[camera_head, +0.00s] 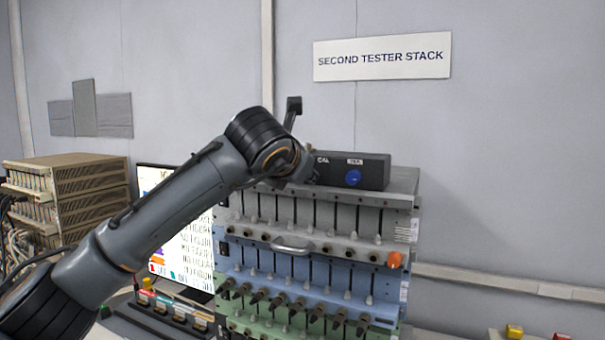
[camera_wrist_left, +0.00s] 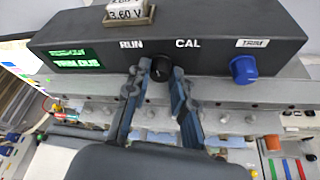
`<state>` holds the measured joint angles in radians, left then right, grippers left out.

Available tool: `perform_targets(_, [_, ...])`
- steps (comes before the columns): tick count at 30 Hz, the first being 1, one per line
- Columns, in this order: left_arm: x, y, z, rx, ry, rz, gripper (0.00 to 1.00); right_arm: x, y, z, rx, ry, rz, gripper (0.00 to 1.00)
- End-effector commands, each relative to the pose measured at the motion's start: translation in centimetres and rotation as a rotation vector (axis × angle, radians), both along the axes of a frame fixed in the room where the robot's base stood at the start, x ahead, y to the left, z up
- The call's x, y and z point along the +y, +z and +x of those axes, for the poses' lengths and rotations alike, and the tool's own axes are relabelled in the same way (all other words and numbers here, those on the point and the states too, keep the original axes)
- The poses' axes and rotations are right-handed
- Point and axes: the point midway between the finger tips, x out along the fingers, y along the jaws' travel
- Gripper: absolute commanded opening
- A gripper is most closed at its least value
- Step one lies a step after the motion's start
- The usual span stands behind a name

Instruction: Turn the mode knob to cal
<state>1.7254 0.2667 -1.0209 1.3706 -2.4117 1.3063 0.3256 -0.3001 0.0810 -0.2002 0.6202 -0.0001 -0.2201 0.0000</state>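The black mode knob (camera_wrist_left: 160,68) sits on the front of a dark tester box (camera_wrist_left: 215,55), below and between the labels RUN and CAL. A small light mark shows on the knob, but I cannot tell clearly which label it points to. My left gripper (camera_wrist_left: 160,76) is open, with one finger on each side of the knob and small gaps visible. In the head view the dark box (camera_head: 375,172) stands on top of the tester stack; my left arm hides the mode knob and the gripper's fingers there. My right gripper is not in view.
A blue TRIM knob (camera_wrist_left: 243,69) sits right of CAL on the same panel. A lit green display (camera_wrist_left: 82,59) is at the panel's left. A small 3.60 V block (camera_wrist_left: 128,14) rests on the box. An orange knob (camera_head: 394,260) protrudes from the rack below.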

Motion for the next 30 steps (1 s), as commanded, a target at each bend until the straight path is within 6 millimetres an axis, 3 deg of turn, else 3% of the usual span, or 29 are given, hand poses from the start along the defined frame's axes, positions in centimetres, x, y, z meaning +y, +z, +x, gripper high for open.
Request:
perform_targets(1, [0.0, 0.1, 0.0, -0.002, -0.001, -0.001, 0.32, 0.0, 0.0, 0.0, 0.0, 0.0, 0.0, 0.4])
perform_targets(3, [0.0, 0.1, 0.0, -0.001, 0.0, -0.002, 0.46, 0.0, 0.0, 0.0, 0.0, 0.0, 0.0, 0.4])
perform_targets(16, [0.2, 0.4, -0.8, -0.002, -0.002, -0.002, 0.47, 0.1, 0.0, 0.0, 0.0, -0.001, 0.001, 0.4])
perform_targets(30, [2.2, 3.6, -9.1, -0.004, -0.001, 0.0, 0.47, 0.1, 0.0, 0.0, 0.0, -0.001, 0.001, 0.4])
